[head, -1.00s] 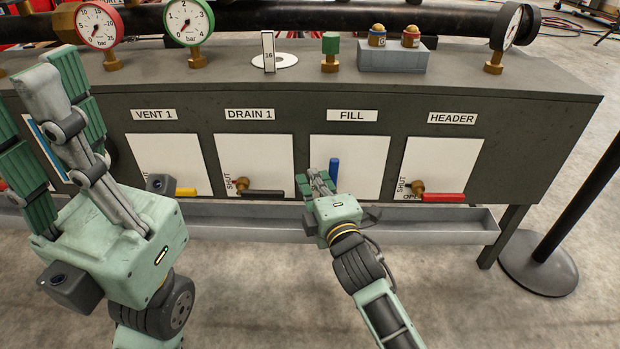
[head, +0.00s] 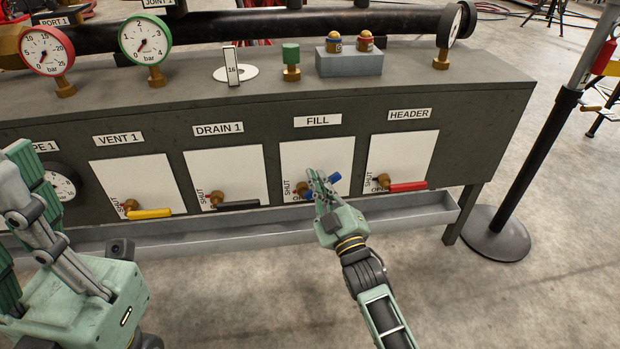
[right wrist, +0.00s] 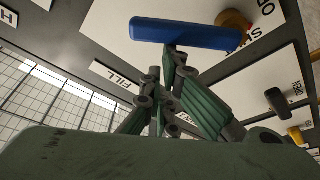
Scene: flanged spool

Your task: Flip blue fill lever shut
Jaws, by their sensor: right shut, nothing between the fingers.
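The blue fill lever (head: 335,178) is on the white panel under the FILL label (head: 317,121). Its blue end shows just right of my right fingertips, tilted up to the right; the fingers hide its middle. Its brass valve body (head: 305,188) is partly covered too. My right gripper (head: 316,180) is shut with nothing between its fingers, in front of the lever. In the right wrist view the lever (right wrist: 185,33) lies across the fingertips (right wrist: 172,60), close to or touching them. My left gripper (head: 22,190) is at the left edge, partly cut off.
Yellow (head: 150,213), black (head: 238,205) and red (head: 408,187) levers lie near level on neighbouring panels. A grey trough (head: 200,240) runs below. Gauges and a grey block (head: 348,62) stand on top. A black post (head: 525,165) stands right.

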